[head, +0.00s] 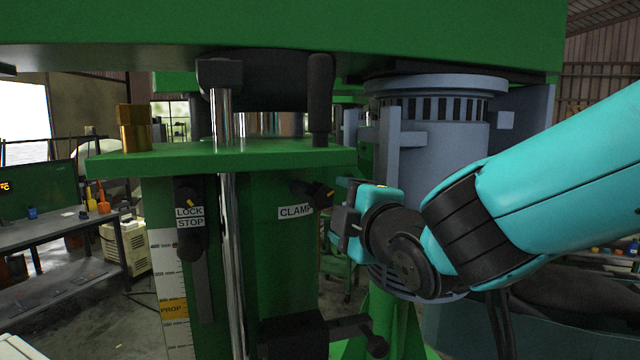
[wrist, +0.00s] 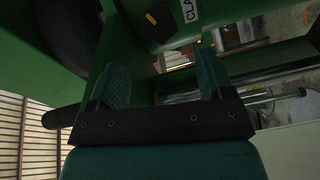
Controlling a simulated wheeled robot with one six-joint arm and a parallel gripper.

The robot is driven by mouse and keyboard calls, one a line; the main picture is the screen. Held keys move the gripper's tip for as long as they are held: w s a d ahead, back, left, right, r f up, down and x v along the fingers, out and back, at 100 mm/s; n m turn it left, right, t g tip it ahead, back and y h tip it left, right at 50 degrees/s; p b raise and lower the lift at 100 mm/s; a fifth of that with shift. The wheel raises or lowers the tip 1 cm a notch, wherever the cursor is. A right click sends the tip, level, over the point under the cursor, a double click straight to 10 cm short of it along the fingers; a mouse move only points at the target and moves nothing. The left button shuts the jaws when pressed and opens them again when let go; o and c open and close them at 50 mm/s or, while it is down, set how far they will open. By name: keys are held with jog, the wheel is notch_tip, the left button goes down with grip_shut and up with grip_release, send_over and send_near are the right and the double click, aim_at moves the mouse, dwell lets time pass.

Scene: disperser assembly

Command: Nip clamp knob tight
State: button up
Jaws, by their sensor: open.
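The clamp knob (head: 314,193) is a small black part with a yellow mark on the green column, just above the "CLAMP" label (head: 293,212). My gripper (head: 340,210) is close to it on its right, side-on to the head view. In the wrist view, my gripper (wrist: 164,80) has its two green fingers spread wide with nothing held between them. A dark part with a yellow mark (wrist: 150,18), which looks like the knob, lies beyond the fingertips near the top, beside part of the label (wrist: 188,10). The gap between fingers and knob is hard to judge.
A green plate (head: 230,158) juts out above the knob, with a black handle (head: 319,95) upright on it. The "LOCK STOP" lever (head: 190,215) is left of a shiny rod (head: 232,260). A black crank (head: 345,330) projects below. A grey motor (head: 440,140) stands behind my arm.

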aim_at(323, 196)
jog(key=p+x, duration=0.4)
jog(key=x, duration=0.5)
jog(key=shift+w+r, duration=0.1)
jog(key=shift+w+a, duration=0.2)
jog(key=shift+w, duration=0.1)
jog(key=shift+c, duration=0.5)
jog(key=c, duration=0.8)
